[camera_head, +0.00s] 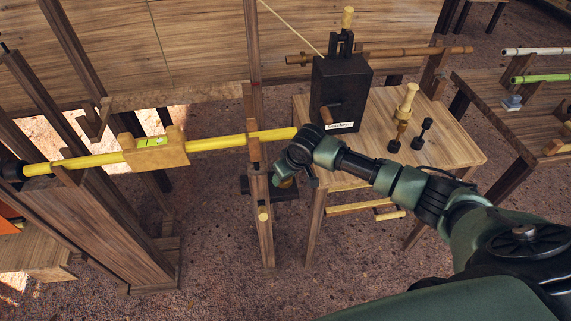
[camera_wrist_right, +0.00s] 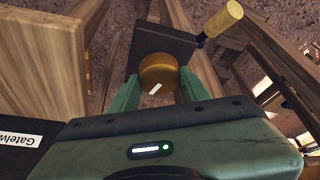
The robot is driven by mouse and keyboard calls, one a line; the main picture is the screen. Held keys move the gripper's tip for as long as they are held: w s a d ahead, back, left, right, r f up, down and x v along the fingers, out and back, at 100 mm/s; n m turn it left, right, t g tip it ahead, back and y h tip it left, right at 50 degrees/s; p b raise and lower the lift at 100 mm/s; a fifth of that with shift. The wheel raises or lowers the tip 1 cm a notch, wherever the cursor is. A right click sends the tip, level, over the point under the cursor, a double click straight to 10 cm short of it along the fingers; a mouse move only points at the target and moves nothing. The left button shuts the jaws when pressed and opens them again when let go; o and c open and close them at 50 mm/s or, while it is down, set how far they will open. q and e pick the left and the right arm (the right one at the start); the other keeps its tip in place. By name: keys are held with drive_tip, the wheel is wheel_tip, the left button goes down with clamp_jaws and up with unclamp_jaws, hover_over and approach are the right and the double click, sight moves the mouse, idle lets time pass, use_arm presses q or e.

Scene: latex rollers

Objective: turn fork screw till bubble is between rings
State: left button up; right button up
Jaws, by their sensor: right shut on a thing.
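A yellow roller (camera_head: 215,144) lies across wooden supports. A wooden spirit level (camera_head: 170,158) with a bright green vial (camera_head: 152,142) sits on it; the vial is too small for me to tell where the bubble stands against the rings. The fork screw's round brass knob (camera_wrist_right: 158,72) shows in the right wrist view, in front of a dark plate (camera_wrist_right: 152,40). My right gripper (camera_wrist_right: 163,88) has its green fingers on either side of the knob, shut on it. In the head view my right gripper (camera_head: 284,178) is at the fork post (camera_head: 262,215) and mostly hides the knob. My left gripper is out of view.
A dark box with a crank (camera_head: 340,90) stands on a wooden table (camera_head: 450,150) right of the post, with a brass piece (camera_head: 404,110) and dark knobbed pieces (camera_head: 425,130) beside it. A wooden handle (camera_wrist_right: 221,18) is close to the gripper's right side.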

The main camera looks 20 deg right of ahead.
drive_tip(key=m+p, duration=0.1)
drive_tip(key=m+h+p, duration=0.1)
drive_tip(key=m+p, duration=0.1)
drive_tip(key=shift+a+r+m+p, duration=0.2)
drive_tip(key=shift+r+m+p, duration=0.05)
drive_tip(key=shift+m+p, duration=0.15)
drive_tip(key=shift+f+m+h+p, duration=0.1)
drive_tip(key=shift+m+h+p, duration=0.6)
drive_tip(key=shift+m, duration=0.4)
drive_tip(key=shift+m+p, duration=0.5)
drive_tip(key=shift+m, duration=0.3)
drive_tip(key=shift+w+f+h, duration=0.1)
drive_tip(key=shift+h, duration=0.2)
drive_tip(key=o, duration=1.4)
drive_tip(key=shift+c, duration=0.2)
drive_tip(key=shift+g, duration=0.3)
